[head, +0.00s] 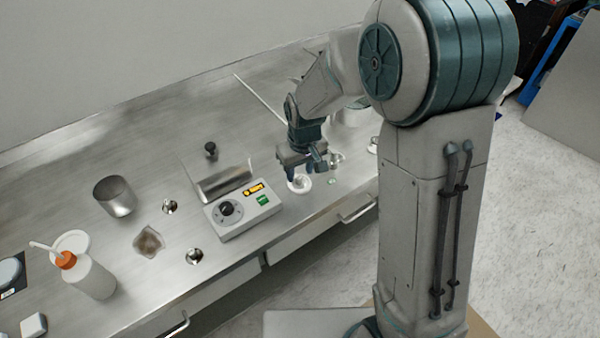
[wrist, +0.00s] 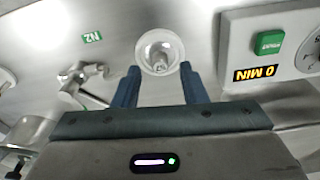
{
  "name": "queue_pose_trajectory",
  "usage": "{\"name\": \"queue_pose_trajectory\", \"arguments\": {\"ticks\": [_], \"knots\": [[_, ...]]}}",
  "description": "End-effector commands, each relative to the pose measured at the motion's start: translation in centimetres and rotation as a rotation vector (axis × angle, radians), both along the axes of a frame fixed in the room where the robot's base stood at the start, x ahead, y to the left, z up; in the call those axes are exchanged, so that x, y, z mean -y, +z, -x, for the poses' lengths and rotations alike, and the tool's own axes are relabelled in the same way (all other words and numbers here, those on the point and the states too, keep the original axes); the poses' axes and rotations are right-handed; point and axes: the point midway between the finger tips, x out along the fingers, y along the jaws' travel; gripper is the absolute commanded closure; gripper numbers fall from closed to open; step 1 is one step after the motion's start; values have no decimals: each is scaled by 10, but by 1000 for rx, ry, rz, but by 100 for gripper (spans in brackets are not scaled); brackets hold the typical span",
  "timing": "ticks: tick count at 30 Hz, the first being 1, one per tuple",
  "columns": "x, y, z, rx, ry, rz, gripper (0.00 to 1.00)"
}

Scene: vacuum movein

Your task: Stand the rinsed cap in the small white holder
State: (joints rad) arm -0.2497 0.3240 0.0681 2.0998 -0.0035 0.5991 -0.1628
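The small white holder (head: 299,185) is a round white dish on the steel bench, just below my gripper (head: 305,166). In the wrist view the holder (wrist: 146,40) lies just beyond and between the fingertips of my gripper (wrist: 159,70). A small shiny grey, glassy piece, seemingly the cap (wrist: 160,59), is inside the holder's ring. I cannot tell for sure whether it stands upright. The two blue fingers are wide apart with clear space between them. No contact with the cap shows.
A control box (head: 242,210) with a dial, green button and "0 MIN" display stands left of the holder. A metal fitting (wrist: 80,85) and a green N2 label (wrist: 92,38) are on the other side. A steel beaker (head: 115,196) and wash bottle (head: 88,275) are farther left.

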Motion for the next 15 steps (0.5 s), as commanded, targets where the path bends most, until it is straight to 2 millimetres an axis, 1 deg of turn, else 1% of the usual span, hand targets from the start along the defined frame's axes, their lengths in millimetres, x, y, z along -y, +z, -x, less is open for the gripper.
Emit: {"name": "queue_pose_trajectory", "arguments": {"ticks": [3, 9, 12, 15], "knots": [[1, 26, 2, 7, 0, -2, 61], [3, 68, 7, 6, 0, -2, 61], [4, 83, 9, 4, 0, -2, 61], [5, 94, 10, 2, -1, -1, 61]]}}
